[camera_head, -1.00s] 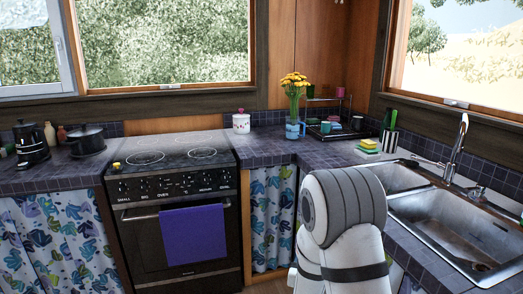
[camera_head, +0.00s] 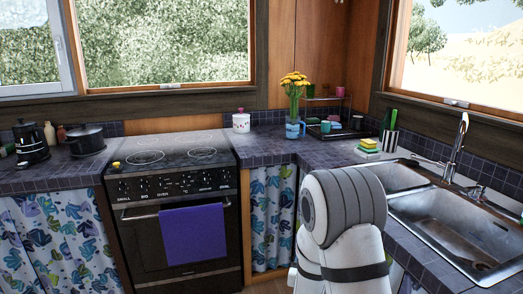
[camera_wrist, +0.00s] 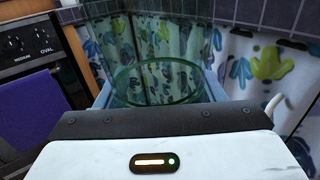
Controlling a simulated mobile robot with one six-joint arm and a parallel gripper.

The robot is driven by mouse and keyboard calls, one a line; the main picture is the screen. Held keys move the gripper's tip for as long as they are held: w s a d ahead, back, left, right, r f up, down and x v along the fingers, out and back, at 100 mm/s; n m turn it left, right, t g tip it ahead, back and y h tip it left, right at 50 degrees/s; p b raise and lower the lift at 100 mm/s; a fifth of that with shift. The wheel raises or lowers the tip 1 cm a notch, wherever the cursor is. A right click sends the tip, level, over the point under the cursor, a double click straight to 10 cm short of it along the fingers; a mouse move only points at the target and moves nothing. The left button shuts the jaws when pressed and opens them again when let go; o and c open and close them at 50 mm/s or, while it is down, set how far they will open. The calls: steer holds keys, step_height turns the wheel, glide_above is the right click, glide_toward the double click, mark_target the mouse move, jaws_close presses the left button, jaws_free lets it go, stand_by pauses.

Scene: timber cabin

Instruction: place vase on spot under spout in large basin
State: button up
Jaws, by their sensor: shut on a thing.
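My gripper (camera_wrist: 158,92) is shut on a clear, green-tinted glass vase (camera_wrist: 160,99), whose round rim shows between the two fingers in the wrist view. The vase's lower part is hidden behind my gripper's body. In the head view my gripper and the vase are hidden behind my white arm. The large basin (camera_head: 465,238) is the steel sink bowl at the right, and it looks empty. The faucet with its spout (camera_head: 460,135) rises behind the sink, between the large basin and the smaller basin (camera_head: 393,178).
A glass vase of yellow flowers (camera_head: 295,92) and a blue mug (camera_head: 295,130) stand in the counter corner. Stacked sponges (camera_head: 367,146) and a striped holder (camera_head: 389,141) stand near the sink. The stove (camera_head: 180,210) with a purple towel (camera_head: 193,236) is left of my arm.

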step_height(320, 180, up, 9)
steer(key=p, duration=0.8)
steer(key=shift+r, duration=0.2)
steer(key=s+d+r+m+g+h+b, duration=0.1)
steer(key=s+d+r+m+g+h, duration=0.25)
steer(key=d, duration=0.65)
steer(key=s+d+r+m+g+h, duration=0.2)
steer(key=d+r+m+g+h, duration=0.15)
steer(key=d, duration=0.75)
steer(key=s+d+r+m+g+h+b, duration=0.1)
steer(key=s+d+r+m+g+h, duration=0.3)
steer(key=d, duration=0.6)
steer(key=s+d+r+m+g+b, duration=0.1)
steer(key=s+d+r+m+g, duration=0.35)
steer(key=s, duration=0.55)
steer(key=s+d+r+m+g, duration=0.25)
steer(key=s+d+g, duration=0.4)
steer(key=s, duration=0.35)
steer(key=s+d+r+m+g+b, duration=0.15)
steer(key=s+d+r+g, duration=0.25)
steer(key=s+d, duration=0.45)
steer(key=shift+m, duration=0.45)
steer(key=f, duration=0.6)
steer(key=a+f+b, duration=0.1)
steer(key=f, duration=0.4)
steer(key=s+a+f, duration=0.1)
steer(key=f, duration=0.5)
steer(key=shift+s+f, duration=0.1)
steer(key=shift+f, duration=0.25)
